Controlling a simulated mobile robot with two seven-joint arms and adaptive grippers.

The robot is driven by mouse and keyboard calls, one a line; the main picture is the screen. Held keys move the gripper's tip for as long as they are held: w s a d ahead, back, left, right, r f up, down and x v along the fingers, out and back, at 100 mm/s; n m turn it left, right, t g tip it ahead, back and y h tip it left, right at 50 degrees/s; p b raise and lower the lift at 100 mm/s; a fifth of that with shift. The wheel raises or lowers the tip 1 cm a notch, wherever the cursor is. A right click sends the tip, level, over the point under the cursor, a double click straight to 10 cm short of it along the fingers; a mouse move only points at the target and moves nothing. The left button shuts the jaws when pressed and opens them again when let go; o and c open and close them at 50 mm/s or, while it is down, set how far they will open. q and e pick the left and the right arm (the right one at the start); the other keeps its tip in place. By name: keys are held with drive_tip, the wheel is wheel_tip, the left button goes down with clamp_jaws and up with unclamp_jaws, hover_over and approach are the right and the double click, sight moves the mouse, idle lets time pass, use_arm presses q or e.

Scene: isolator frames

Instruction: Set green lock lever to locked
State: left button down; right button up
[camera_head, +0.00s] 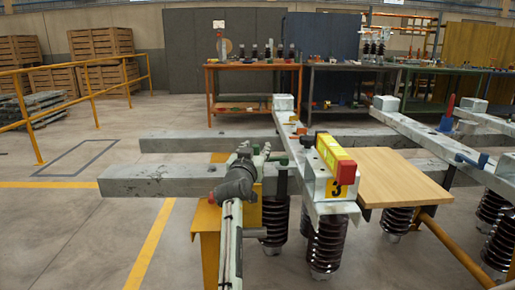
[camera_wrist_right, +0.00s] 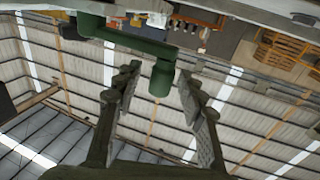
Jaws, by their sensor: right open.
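The green lock lever (camera_wrist_right: 135,42) shows in the right wrist view as a dark green bar with a round knob (camera_wrist_right: 162,78) at its near end. My right gripper (camera_wrist_right: 160,92) is open, with one finger on each side of the knob and a visible gap to each. In the head view, my right gripper (camera_head: 263,151) is beside the lever's small green end (camera_head: 281,159), left of the yellow block marked 3. The arm partly hides this area, and I cannot tell whether anything touches. My left gripper is not in view.
The yellow block (camera_head: 327,154) with a red end sits on the grey beam, close right of the gripper. A wooden board (camera_head: 390,174) lies to its right. Dark ribbed insulators (camera_head: 327,245) hang below. A blue lever (camera_head: 468,160) is farther right.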

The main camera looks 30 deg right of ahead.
clamp_jaws()
idle(0.5)
